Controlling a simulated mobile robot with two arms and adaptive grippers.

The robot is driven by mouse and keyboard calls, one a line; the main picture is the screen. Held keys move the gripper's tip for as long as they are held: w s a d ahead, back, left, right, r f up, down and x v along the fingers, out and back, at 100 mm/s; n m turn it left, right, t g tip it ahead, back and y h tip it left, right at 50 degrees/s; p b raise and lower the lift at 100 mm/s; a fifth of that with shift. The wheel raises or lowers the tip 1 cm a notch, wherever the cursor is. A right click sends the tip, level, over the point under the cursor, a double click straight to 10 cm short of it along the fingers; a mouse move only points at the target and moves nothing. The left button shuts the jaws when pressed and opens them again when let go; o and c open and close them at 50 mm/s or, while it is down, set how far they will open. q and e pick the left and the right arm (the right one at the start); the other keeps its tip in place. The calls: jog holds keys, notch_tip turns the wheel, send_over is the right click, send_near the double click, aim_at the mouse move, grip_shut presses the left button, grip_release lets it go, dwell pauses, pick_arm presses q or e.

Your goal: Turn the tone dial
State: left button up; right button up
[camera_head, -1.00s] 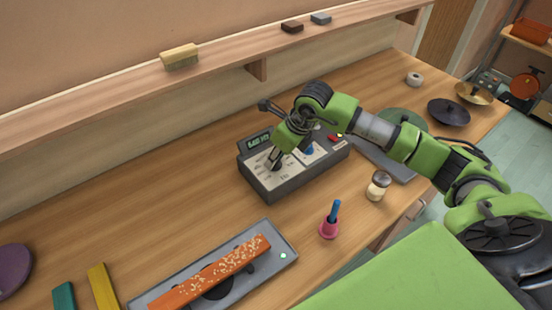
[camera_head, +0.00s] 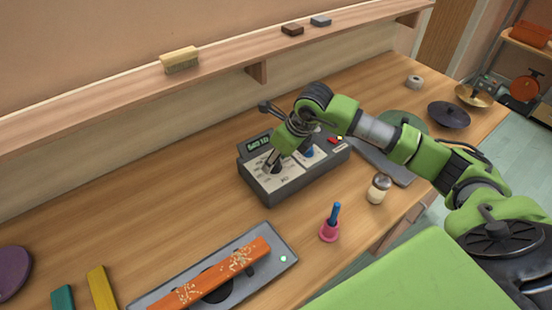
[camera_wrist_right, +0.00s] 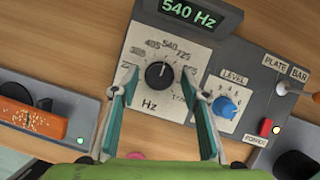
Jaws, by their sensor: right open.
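The grey control box (camera_head: 304,186) stands on the bench with a white Hz panel. In the right wrist view its black tone dial (camera_wrist_right: 159,75) has a white pointer mark near the 540 label. The display (camera_wrist_right: 189,12) reads 540 Hz. My right gripper (camera_head: 271,167) is over the dial from above. In the wrist view its open fingers (camera_wrist_right: 159,86) stand on either side of the dial, with gaps between them and it. The dial is mostly hidden by the gripper in the head view. My left gripper is out of view.
A blue level knob (camera_wrist_right: 225,106) and red power switch (camera_wrist_right: 266,127) sit right of the dial. An orange bar (camera_head: 213,276) with white grains lies on a grey unit (camera_head: 286,247). A pink holder (camera_head: 329,231) and shaker (camera_head: 378,189) stand in front of the box.

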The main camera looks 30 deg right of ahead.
jog(key=v, duration=1.1)
jog(key=shift+s+r, duration=0.25)
jog(key=shift+r, duration=0.1)
dwell(1.0)
